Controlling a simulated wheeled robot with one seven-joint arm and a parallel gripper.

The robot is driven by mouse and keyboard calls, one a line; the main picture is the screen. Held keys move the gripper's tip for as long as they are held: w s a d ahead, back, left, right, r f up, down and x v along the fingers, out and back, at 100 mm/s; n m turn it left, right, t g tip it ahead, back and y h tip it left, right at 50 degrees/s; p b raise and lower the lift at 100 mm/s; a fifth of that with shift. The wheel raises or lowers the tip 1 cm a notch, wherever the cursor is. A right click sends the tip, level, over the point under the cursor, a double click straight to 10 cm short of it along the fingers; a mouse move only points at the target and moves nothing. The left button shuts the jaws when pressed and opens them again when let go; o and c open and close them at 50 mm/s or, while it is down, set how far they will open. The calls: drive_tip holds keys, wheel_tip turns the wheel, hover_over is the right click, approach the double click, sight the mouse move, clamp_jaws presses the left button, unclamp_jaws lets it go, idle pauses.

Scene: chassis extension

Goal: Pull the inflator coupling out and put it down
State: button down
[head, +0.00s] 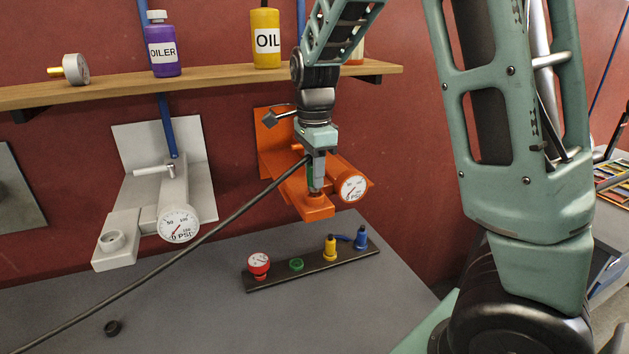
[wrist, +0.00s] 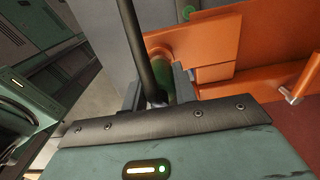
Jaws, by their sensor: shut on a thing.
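My gripper (head: 316,178) points down over the socket of the orange inflator unit (head: 291,193) on the wall. It is shut on the inflator coupling (head: 310,177), a green-bodied piece mostly hidden by the fingers. A black hose (head: 215,230) runs from it down to the lower left. In the wrist view the green coupling (wrist: 164,66) shows between the fingers (wrist: 158,92), its far end at the round orange socket (wrist: 158,50). I cannot tell how deep it sits in there.
A grey inflator unit (head: 180,195) with a gauge hangs at left. A black rack (head: 315,268) with a red gauge and small coloured parts lies on the grey bench (head: 200,300). A wooden shelf (head: 215,84) with bottles is above.

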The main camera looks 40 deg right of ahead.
drive_tip(key=shift+r+p, duration=2.1)
drive_tip(key=shift+p, duration=0.05)
